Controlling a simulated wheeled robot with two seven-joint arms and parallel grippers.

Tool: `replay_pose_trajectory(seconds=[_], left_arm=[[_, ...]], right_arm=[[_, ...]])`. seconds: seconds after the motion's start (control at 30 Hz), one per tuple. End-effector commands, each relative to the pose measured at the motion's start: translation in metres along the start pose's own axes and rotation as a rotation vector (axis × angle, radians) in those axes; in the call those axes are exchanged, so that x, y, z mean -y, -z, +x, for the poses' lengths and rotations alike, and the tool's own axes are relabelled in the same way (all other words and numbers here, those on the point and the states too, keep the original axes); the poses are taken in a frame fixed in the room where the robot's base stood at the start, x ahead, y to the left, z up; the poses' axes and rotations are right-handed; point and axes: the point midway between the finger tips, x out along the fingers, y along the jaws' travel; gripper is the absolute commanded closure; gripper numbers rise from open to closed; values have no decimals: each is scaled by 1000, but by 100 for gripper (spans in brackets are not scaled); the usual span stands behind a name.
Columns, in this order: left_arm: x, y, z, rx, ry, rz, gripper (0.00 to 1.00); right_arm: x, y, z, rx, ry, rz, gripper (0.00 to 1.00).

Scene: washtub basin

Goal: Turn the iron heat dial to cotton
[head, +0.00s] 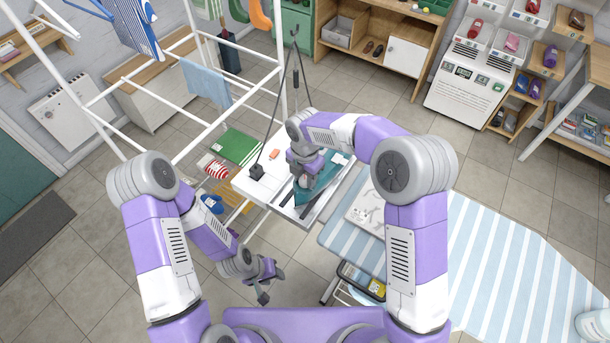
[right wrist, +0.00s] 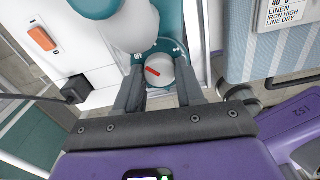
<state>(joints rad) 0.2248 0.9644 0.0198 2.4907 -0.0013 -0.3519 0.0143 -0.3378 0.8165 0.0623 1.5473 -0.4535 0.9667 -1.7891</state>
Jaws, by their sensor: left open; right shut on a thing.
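The teal and white iron (head: 325,190) rests on the white stand at the end of the ironing board (head: 462,240). In the right wrist view, its round grey heat dial (right wrist: 163,73) has a red mark pointing left and slightly up. The print on the teal ring around the dial is too small to read. My right gripper (right wrist: 161,82) is shut on the dial, one finger on each side; in the head view it mostly hides the dial. My left gripper (head: 264,284) is open and empty, low over the floor, away from the iron.
A care label (right wrist: 288,14) reading linen, iron high, line dry lies on the striped board. An orange part (head: 274,154) and a black block (head: 256,172) sit on the white stand. A white drying rack (head: 284,60) stands left of the iron.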

Motion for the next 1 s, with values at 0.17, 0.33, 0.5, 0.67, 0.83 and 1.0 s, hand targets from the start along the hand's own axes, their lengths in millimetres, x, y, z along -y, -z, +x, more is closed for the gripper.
replay_pose_trajectory(seconds=[0.17,0.33,0.5,0.67,0.83,1.0], left_arm=[[-1,0,-2,0,0,0,57],[-2,0,-4,0,0,0,57],[-2,0,-5,0,0,0,57],[-2,0,-6,0,0,0,57],[-2,0,-6,0,0,0,57],[-2,0,-6,0,0,0,57]], right_arm=[[0,0,-1,0,0,124,93],[0,0,-1,1,0,281,93],[0,0,-1,2,-1,443,93],[-1,0,-1,1,-2,594,93],[0,0,-1,1,-2,756,93],[-1,0,-1,1,-3,917,93]])
